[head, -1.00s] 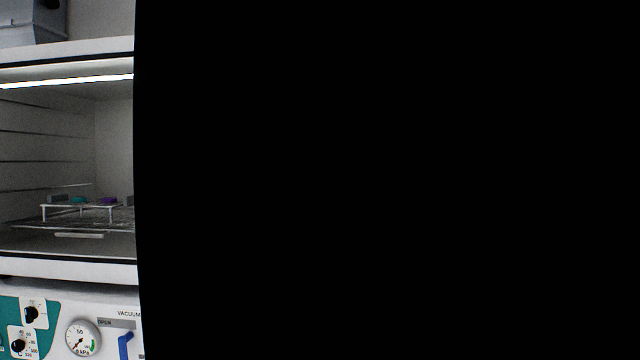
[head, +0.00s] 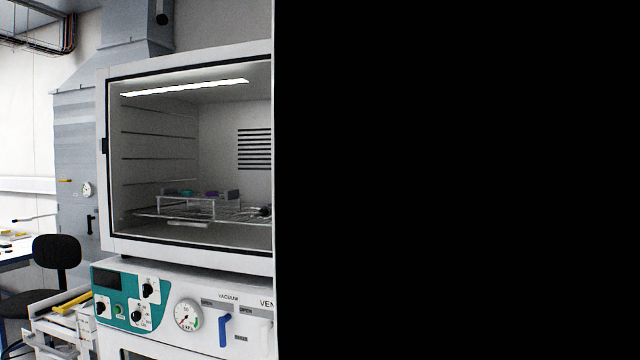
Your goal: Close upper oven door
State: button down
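The upper oven (head: 185,255) stands left of the middle in the head view, with a white front frame and a dark seal around its opening. Its lit chamber (head: 165,120) shows clearly, with a wire shelf (head: 150,213) and a small rack (head: 185,203) holding teal, purple and grey pieces. A dark catch (head: 104,146) sits on the left side of the frame. I cannot make out the door itself for sure. A black area covers the right half of the view and hides the oven's right side. My gripper is not in view.
Below the chamber is a control panel (head: 125,298) with knobs, a vacuum gauge (head: 187,315) and a blue lever (head: 225,330). At the left are a black chair (head: 57,252), a desk (head: 18,260) and a white cart (head: 62,325). Grey ducting (head: 75,130) rises behind.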

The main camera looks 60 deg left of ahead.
aim_at(452, 179)
jog(key=u, duration=1.65)
jog(key=i, duration=0.4)
jog(key=u, duration=1.15)
jog(key=k, duration=0.7)
jog(key=z, duration=0.2)
jog(key=i, duration=0.65)
jog(key=u, duration=0.15)
